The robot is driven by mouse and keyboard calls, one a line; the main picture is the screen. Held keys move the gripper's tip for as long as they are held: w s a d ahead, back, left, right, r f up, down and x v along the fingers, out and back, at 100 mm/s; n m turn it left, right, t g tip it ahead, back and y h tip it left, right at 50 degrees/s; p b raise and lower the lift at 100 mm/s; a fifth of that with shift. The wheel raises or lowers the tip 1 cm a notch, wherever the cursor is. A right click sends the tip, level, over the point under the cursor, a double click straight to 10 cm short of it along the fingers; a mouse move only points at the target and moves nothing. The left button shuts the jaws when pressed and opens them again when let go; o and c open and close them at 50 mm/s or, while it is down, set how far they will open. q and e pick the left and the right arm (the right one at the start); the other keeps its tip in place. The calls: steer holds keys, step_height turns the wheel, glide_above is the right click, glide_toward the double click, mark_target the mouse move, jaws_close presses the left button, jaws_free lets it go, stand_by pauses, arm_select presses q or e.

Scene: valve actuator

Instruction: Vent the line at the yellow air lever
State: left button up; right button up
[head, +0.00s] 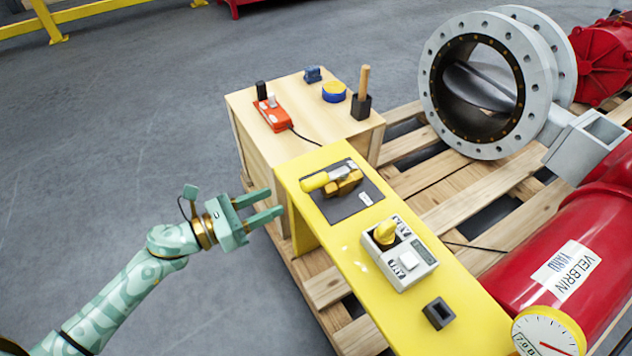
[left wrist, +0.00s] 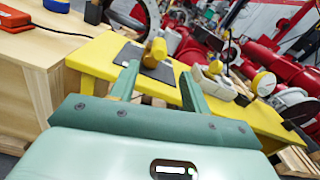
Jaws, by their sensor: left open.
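The yellow air lever (head: 315,181) lies on a brass valve body (head: 346,182), mounted on a dark plate (head: 352,205) on the yellow bench (head: 375,290). It points toward the left edge of the bench. In the left wrist view the yellow lever (left wrist: 157,50) shows beyond the fingertips, roughly between them. My left gripper (head: 276,201) is open and empty, just left of the bench edge, apart from the lever. Its two fingers also show in the left wrist view (left wrist: 158,72). My right gripper is not in view.
A grey box with a yellow knob (head: 385,233) and a small black socket (head: 438,313) sit further along the bench. A wooden crate (head: 300,105) behind carries an orange device (head: 272,114). A large flanged valve (head: 487,85) and a red cylinder (head: 555,250) stand right. Floor left is clear.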

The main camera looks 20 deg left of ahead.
mark_target(316, 182)
arm_select(q)
steer(key=b+x, duration=0.1)
steer(key=x, duration=1.1)
steer(key=shift+f, duration=0.1)
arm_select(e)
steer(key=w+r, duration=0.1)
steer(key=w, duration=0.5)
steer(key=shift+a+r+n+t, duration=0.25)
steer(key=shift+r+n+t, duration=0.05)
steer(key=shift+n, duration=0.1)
arm_select(q)
jaws_close()
